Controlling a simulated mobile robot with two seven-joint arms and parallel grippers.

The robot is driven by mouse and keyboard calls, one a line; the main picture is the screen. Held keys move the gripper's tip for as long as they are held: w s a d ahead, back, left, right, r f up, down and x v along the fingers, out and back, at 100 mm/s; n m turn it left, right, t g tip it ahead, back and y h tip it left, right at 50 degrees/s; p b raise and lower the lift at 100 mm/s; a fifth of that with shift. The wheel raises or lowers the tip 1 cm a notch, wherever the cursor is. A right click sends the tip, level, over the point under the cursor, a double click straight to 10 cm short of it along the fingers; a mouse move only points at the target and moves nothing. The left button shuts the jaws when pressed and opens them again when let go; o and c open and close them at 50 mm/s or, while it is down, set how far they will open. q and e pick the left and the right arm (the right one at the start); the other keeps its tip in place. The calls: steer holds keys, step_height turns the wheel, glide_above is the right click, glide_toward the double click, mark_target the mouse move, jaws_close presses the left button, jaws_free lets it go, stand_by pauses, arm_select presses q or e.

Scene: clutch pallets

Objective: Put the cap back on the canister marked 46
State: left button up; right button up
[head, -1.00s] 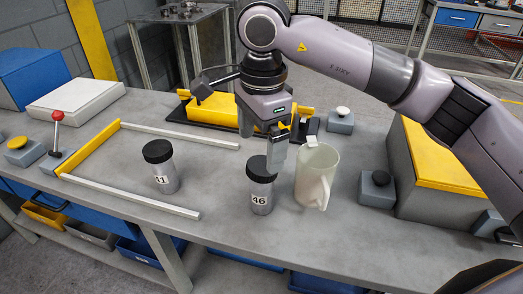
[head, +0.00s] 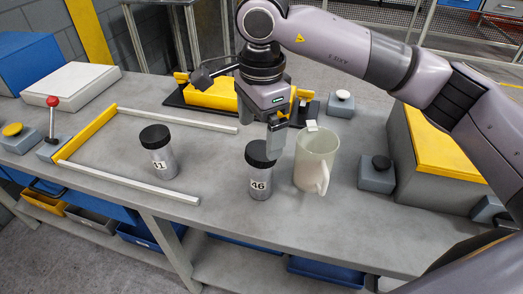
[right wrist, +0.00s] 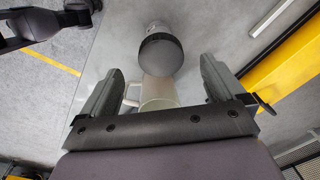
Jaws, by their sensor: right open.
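The canister marked 46 (head: 260,185) stands upright on the grey bench. A black cap (head: 260,153) sits on top of it; I cannot tell whether it is fastened. In the right wrist view this cap (right wrist: 160,53) shows beyond the fingers. My right gripper (head: 262,128) is open and empty, pointing down just behind the cap; one finger overlaps the cap's right edge in the head view. In the right wrist view my open gripper (right wrist: 157,88) has the pale mug below it. A dark arm part at that view's top left seems to be my left arm; its jaw state is unclear.
A pale mug (head: 314,163) stands just right of canister 46. Another black-capped canister (head: 159,154), apparently marked 41, stands to the left beside a rail frame (head: 130,183). A yellow fixture (head: 213,97) lies behind the gripper. A black-knobbed block (head: 377,173) stands right of the mug.

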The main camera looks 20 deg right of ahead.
mark_target(261, 150)
steer(key=shift+f, duration=0.1)
steer(key=f, duration=0.3)
steer(key=f+p, duration=0.1)
steer(key=f, duration=0.1)
steer(key=shift+w+d, duration=0.25)
steer(key=c, duration=1.2)
steer(key=shift+r, duration=0.1)
step_height(261, 150, up, 20)
steer(key=shift+f, duration=0.1)
